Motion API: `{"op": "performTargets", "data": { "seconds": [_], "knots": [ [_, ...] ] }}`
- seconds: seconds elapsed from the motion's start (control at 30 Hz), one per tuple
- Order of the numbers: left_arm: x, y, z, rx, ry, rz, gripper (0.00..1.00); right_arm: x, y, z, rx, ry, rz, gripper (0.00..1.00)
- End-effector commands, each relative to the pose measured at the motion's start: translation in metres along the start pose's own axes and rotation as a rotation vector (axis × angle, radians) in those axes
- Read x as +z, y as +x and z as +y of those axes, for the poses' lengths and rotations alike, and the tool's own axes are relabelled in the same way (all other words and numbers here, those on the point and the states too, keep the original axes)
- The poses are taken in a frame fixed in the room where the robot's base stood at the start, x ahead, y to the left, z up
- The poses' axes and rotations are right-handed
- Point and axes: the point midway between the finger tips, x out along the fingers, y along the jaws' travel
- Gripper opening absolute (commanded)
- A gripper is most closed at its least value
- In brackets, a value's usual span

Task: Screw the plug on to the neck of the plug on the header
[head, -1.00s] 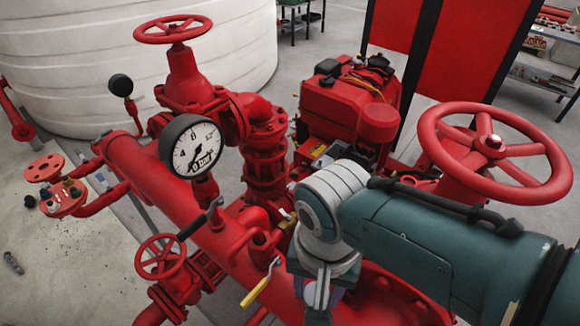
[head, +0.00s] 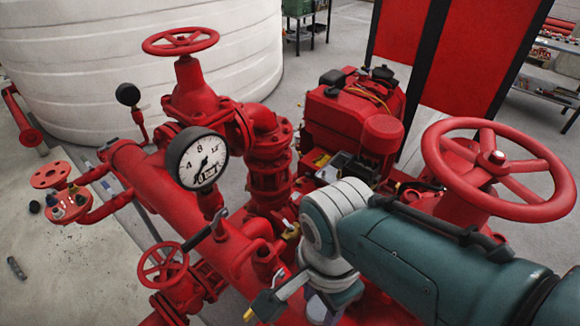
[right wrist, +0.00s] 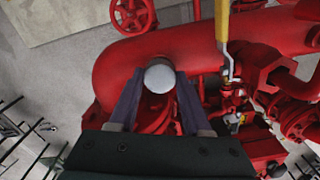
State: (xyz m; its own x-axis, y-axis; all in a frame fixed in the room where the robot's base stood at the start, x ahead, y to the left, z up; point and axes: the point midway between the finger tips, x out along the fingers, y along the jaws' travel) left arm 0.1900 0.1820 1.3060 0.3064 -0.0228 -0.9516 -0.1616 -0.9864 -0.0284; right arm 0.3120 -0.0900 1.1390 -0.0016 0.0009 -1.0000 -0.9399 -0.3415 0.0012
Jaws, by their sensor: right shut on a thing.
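My right gripper (right wrist: 160,84) has its two dark fingers closed on the plug (right wrist: 159,76), whose round pale grey end shows between the fingertips in the right wrist view. The plug overlaps the thick red header pipe (right wrist: 118,66) there; I cannot tell whether they touch. The neck is not distinguishable, as the plug and fingers cover that area. In the head view the header (head: 160,194) runs diagonally behind the pressure gauge (head: 198,158). My right arm comes in from the right, and its hand is near the bottom edge, its fingertips not clearly seen. My left gripper is not in view.
A yellow lever handle (right wrist: 222,24) stands close to the right of the plug. A large red handwheel (head: 498,162) is beside my right arm. A smaller handwheel (head: 163,265), a red engine (head: 350,118) and a white tank (head: 75,75) surround the pipes.

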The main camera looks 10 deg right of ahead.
Motion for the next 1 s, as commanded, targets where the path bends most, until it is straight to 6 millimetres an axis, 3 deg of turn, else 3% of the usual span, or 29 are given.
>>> {"op": "performTargets", "data": {
  "seconds": [0.1,0.37,0.63,0.87,0.9,1.0],
  "knots": [
    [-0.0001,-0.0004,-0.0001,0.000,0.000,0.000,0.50,0.0013,-0.0006,0.0000,0.001,0.079,-0.003,0.00],
    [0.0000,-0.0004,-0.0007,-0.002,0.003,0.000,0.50,0.0012,-0.0006,0.0000,0.001,0.095,-0.003,0.00],
    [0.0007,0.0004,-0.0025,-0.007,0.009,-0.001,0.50,0.0017,-0.0002,0.0001,0.002,0.445,-0.004,0.00],
    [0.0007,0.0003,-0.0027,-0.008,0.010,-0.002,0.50,0.0010,-0.0003,0.0003,0.002,0.481,-0.003,0.00],
    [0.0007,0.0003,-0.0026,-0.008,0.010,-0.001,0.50,0.0010,-0.0003,0.0004,0.002,0.481,-0.003,0.50],
    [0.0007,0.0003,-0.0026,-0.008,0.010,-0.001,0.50,0.0008,-0.0002,0.0003,0.002,0.480,-0.002,0.61]
  ]
}}
